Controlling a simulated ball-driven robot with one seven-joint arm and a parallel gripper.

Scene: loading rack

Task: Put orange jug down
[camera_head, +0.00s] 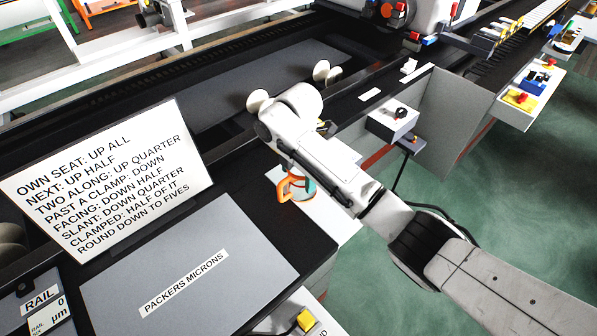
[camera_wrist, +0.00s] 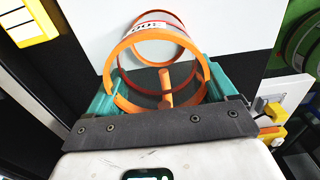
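The orange jug (camera_wrist: 190,48) fills the middle of the wrist view. It has an orange rim, a white lettered label and an orange bar inside its opening. The teal fingers of my gripper (camera_wrist: 162,78) lie against its left and right sides, closed on it. In the head view the jug (camera_head: 284,190) shows its orange handle at the left of my gripper (camera_head: 304,186), partly hidden by my arm. It is over or on a white panel (camera_head: 330,222) at the black bench's edge; I cannot tell whether its base touches.
A white sign (camera_head: 110,180) with printed lines stands at left, behind a grey plate (camera_head: 190,265) labelled "PACKERS MICRONS". A small white box with a black knob (camera_head: 392,118) stands right of my arm. Green floor (camera_head: 470,190) lies open beyond the bench edge.

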